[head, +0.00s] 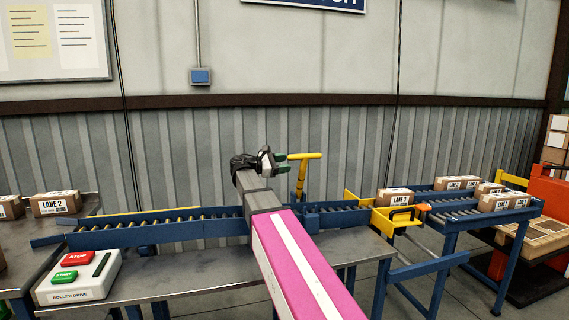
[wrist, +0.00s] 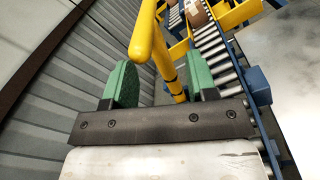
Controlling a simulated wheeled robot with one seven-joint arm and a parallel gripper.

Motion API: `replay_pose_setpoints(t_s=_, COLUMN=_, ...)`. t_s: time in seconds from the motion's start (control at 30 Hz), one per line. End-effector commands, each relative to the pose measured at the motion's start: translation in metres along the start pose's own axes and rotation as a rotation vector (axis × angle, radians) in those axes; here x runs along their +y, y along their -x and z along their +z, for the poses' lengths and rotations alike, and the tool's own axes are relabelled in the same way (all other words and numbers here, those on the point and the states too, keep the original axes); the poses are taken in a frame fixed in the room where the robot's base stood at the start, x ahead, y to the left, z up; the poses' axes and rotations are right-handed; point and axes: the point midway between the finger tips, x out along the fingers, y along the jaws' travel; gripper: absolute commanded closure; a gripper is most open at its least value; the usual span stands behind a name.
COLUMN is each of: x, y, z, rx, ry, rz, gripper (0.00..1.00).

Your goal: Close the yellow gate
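A yellow T-shaped lever (head: 302,174) stands up from the blue roller conveyor, its crossbar pointing left at my gripper. My gripper (head: 281,161) is at the crossbar's left end. In the wrist view its two green fingers (wrist: 160,85) are apart, and the yellow lever (wrist: 153,42) shows in the gap between them; I cannot tell whether they touch it. A yellow frame with an orange knob, which looks like the gate (head: 393,219), stands across the conveyor to the right, beside a carton. My arm hides part of the conveyor.
The blue roller conveyor (head: 168,230) runs left to right, with several cartons (head: 500,202) at its right end. A roller drive box (head: 78,278) with red STOP and green START buttons sits on the metal table at front left. An orange machine (head: 550,205) stands far right.

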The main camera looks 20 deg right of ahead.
Motion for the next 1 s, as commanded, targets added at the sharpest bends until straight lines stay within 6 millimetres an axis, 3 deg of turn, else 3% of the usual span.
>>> replay_pose_setpoints(t_s=1.0, x=0.004, y=0.065, z=0.0, rx=0.003, ry=-0.005, rz=0.009, gripper=0.49)
